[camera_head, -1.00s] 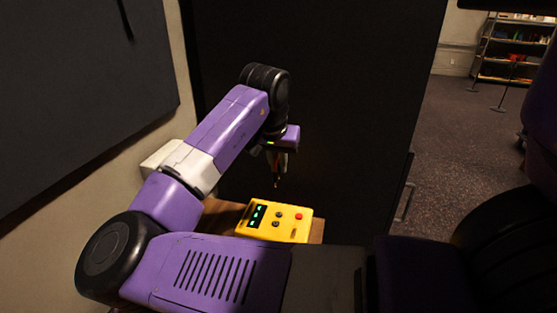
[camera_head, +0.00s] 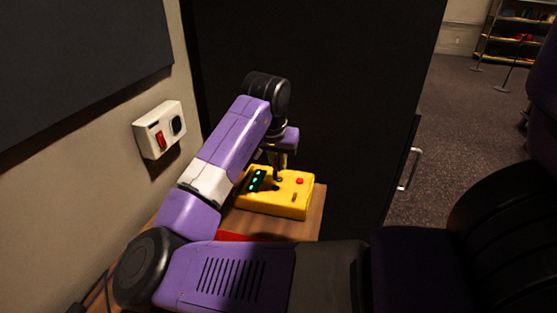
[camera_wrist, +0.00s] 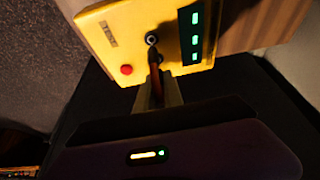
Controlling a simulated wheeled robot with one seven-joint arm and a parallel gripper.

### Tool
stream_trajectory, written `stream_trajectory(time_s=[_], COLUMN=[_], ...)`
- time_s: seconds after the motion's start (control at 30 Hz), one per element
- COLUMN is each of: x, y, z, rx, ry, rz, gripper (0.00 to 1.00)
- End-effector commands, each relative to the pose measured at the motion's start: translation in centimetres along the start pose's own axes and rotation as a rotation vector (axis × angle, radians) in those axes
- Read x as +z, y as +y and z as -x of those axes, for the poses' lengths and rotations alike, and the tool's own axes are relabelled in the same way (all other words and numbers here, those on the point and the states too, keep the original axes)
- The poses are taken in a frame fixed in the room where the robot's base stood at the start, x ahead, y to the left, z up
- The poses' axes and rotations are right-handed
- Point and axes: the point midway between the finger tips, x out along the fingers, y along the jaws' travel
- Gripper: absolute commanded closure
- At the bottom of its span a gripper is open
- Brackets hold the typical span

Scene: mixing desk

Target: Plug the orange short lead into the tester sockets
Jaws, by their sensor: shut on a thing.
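The tester is a yellow box (camera_head: 272,206) on a wooden surface, with green lights, a red button and dark sockets on top. In the wrist view the tester (camera_wrist: 122,42) fills the upper middle, and one round socket (camera_wrist: 152,39) shows. My gripper (camera_head: 279,175) points down at the tester's top, close over the sockets. In the wrist view my gripper (camera_wrist: 158,88) is shut on the orange short lead (camera_wrist: 155,66), which looks dark orange-brown. The lead's tip is at or just beside the sockets. I cannot tell whether it is seated. The second socket is hidden.
A white wall box (camera_head: 158,129) with a red switch and round dark socket is on the left wall. A red thing (camera_head: 235,236) lies partly hidden behind my arm on the wooden surface (camera_head: 306,228). A dark panel (camera_head: 350,90) stands close behind the tester.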

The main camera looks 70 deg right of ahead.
Motion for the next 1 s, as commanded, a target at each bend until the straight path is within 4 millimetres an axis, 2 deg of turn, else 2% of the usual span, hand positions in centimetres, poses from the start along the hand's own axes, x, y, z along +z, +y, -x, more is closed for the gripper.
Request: stream_trajectory(time_s=[0.53, 1.0], x=[0.7, 0.7], y=[0.0, 0.0], z=[-1.6, -1.6], rx=[0.001, 0.0], ry=[0.0, 0.0], rz=[-0.001, -0.001], gripper=[1.0, 1.0])
